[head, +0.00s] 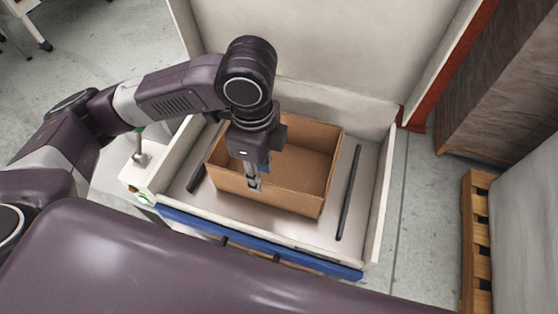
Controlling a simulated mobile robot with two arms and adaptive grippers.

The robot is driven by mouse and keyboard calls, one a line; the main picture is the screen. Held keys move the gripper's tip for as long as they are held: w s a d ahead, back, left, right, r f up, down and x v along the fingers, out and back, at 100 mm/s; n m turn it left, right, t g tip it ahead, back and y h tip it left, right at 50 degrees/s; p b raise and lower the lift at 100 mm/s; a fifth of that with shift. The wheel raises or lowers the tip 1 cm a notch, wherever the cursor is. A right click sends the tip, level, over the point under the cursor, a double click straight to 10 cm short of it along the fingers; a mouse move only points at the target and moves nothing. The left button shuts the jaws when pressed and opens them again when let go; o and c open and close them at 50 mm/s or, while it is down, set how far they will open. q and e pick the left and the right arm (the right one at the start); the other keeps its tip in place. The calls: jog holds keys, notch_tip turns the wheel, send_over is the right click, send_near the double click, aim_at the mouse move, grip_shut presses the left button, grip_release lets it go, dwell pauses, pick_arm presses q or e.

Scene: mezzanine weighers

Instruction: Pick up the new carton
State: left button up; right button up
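The carton (292,192) is an open-topped brown cardboard box. It stands upright on the pale weigher platform (320,228), between two dark bars, and looks empty inside. My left gripper (254,185) points down at the carton's near wall, left of its middle. Its fingers overlap the top edge of that wall in the head view. The arm hides part of the carton's left side and back. I cannot tell whether the fingers are closed on the wall. My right gripper is not in view.
Dark bars lie on the platform left (196,178) and right (348,192) of the carton. Pale side walls and a tall back panel (340,50) enclose it. A blue strip (260,243) runs along the front. A wooden pallet (476,240) stands at right, with bare floor between.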

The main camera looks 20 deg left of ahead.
aim_at(265, 205)
pick_arm(q)
notch_tip(265, 205, down, 4)
jog(key=b, duration=0.3)
jog(key=shift+r, duration=0.15)
jog(key=shift+w+f+b, duration=0.2)
jog(key=shift+f+b, duration=0.45)
jog(key=shift+f, duration=0.05)
notch_tip(265, 205, down, 8)
jog(key=shift+r+p, duration=0.1)
jog(key=shift+p, duration=0.55)
jog(key=shift+c, duration=0.3)
grip_shut()
